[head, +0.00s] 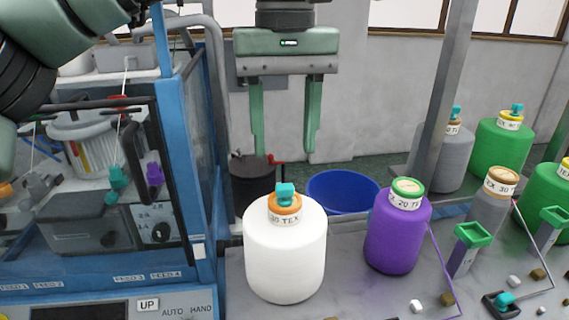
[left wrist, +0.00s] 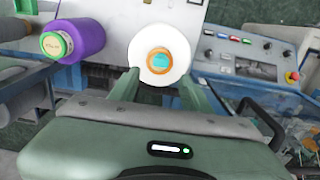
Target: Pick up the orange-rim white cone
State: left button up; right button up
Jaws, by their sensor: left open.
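The white cone (head: 285,262) stands upright on the grey table, with an orange rim and a teal piece on top. In the left wrist view the white cone (left wrist: 144,66) is seen from above, just beyond and between my fingers. My left gripper (head: 283,153) is open and empty, its fingers pointing down, above the cone in the head view. It also shows in the left wrist view (left wrist: 160,78). My right gripper is not in view.
A purple cone (head: 397,238) with a green rim stands to the right of the white one. A grey cone (head: 489,213) and green cones (head: 500,150) stand farther right. A blue machine (head: 180,170) with a panel is close on the left. A blue tub (head: 342,196) is behind.

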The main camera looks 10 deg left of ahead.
aim_at(284, 248)
jog(key=k, duration=2)
